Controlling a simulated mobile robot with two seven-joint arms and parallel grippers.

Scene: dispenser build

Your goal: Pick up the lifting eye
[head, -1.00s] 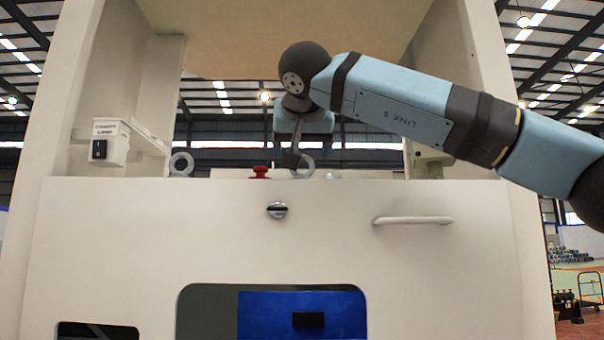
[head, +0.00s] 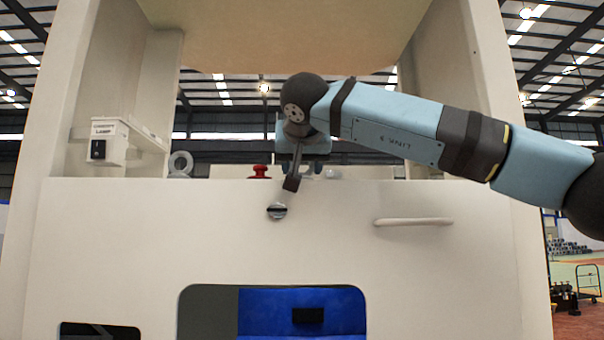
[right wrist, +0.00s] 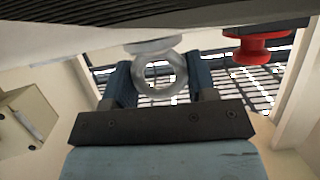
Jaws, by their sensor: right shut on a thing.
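A grey lifting eye (right wrist: 139,76), a ring on a round flange, stands between the two blue fingers of my right gripper (right wrist: 160,64) in the right wrist view. The right gripper is shut on it, one finger on each side of the ring. In the head view my right gripper (head: 308,167) is just above the top edge of the white front panel and mostly hides this eye. A second lifting eye (head: 180,164) stands at the left on the same ledge, apart from the gripper. My left gripper is not in view.
A red mushroom knob (head: 259,172) stands left of my right gripper; it also shows in the right wrist view (right wrist: 257,45). The white front panel (head: 150,240) carries a slotted lock (head: 277,211) and a handle (head: 413,221). A lamp switch box (head: 108,140) is at the left.

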